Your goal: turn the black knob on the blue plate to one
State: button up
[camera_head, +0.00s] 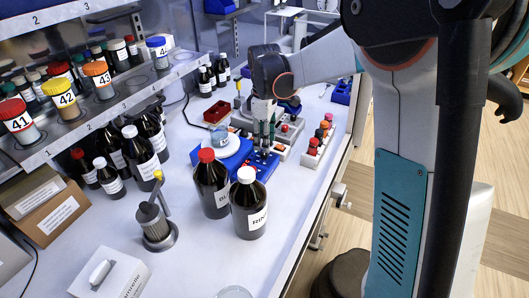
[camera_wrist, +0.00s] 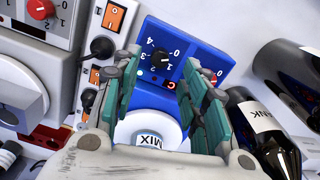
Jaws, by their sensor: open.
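The blue plate (camera_wrist: 198,42) fills the upper middle of the wrist view, with white numerals printed on it. A black knob (camera_wrist: 158,61) sits on it in the gap between my fingers, apart from them. I cannot read clearly which mark its pointer faces. My gripper (camera_wrist: 168,77) is open and empty, with its teal finger pads on either side of the gap.
Brown bottles with red (camera_head: 211,188) and white caps (camera_head: 248,205) stand in front of the plate.

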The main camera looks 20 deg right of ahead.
aim_at(264, 155)
jog(key=shift+f+b, duration=0.5)
jog(key=shift+f, duration=1.9)
grip_shut()
